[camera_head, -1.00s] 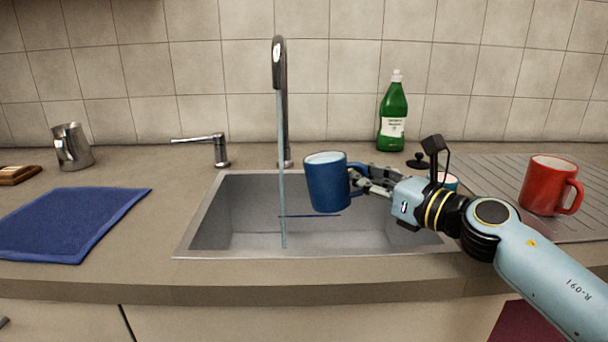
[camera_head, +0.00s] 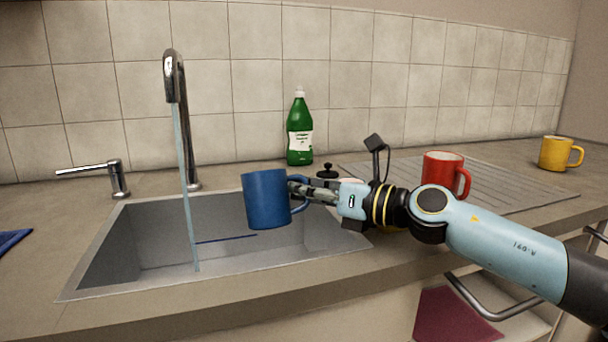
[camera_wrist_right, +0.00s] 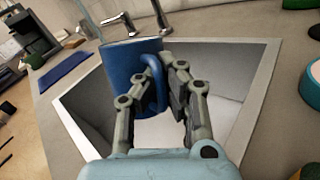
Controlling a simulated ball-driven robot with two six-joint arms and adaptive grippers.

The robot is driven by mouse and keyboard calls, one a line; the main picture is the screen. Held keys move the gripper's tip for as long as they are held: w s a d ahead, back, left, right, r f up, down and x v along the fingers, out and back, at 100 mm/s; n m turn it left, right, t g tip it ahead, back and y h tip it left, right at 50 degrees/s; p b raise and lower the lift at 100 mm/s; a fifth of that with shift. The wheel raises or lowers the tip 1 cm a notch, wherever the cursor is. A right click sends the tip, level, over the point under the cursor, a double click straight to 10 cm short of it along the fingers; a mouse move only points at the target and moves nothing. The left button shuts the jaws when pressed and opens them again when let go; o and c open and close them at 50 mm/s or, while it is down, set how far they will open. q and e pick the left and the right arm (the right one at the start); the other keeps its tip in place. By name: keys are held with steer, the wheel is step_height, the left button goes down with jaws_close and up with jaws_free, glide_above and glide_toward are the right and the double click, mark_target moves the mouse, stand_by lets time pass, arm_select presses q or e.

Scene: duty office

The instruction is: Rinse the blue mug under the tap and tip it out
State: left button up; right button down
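The blue mug (camera_head: 265,199) hangs over the sink (camera_head: 135,262), right of the tap (camera_head: 174,85). A thin water stream (camera_head: 184,165) runs from the spout into the sink, apart from the mug. The mug looks roughly upright, and its inside is hidden. My right gripper (camera_head: 297,192) is shut on the mug's handle from the right. In the right wrist view the gripper's fingers (camera_wrist_right: 163,85) lie either side of the handle of the mug (camera_wrist_right: 127,75). My left gripper is not in view.
A green soap bottle (camera_head: 300,130) stands behind the sink. A red mug (camera_head: 442,173) is on the ridged drainboard (camera_head: 510,193) at right, with a yellow mug (camera_head: 556,154) beyond. A lever (camera_head: 90,171) stands left of the tap. A blue cloth (camera_head: 12,240) lies at far left.

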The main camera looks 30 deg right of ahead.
mark_target(275, 188)
steer(key=m+p, duration=0.2)
steer(key=s+a+m+p, duration=0.1)
steer(key=m, duration=0.2)
steer(key=a+m+p, duration=0.1)
steer(key=m+p, duration=0.1)
steer(key=shift+s+a+r+m+g+p, duration=0.15)
steer(key=shift+a+m+g+p, duration=0.05)
steer(key=shift+m+g+p, duration=0.15)
steer(key=m+p, duration=0.2)
steer(key=p, duration=0.1)
steer(key=a+r+m+p, duration=0.1)
steer(key=m+p, duration=0.1)
steer(key=p, duration=0.1)
steer(key=s+m+y+p, duration=0.1)
steer(key=m+p, duration=0.1)
steer(key=p, duration=0.1)
steer(key=shift+a+r+m+g, duration=0.2)
steer(key=shift+a+m+g, duration=0.05)
steer(key=shift+a, duration=0.1)
steer(key=shift+a+r+m+p, duration=0.2)
steer(key=shift+m+p, duration=0.6)
steer(key=shift+p, duration=0.45)
steer(key=shift+s+m+y+p, duration=0.1)
steer(key=shift+m+y+p, duration=0.2)
steer(key=shift+m+p, duration=0.2)
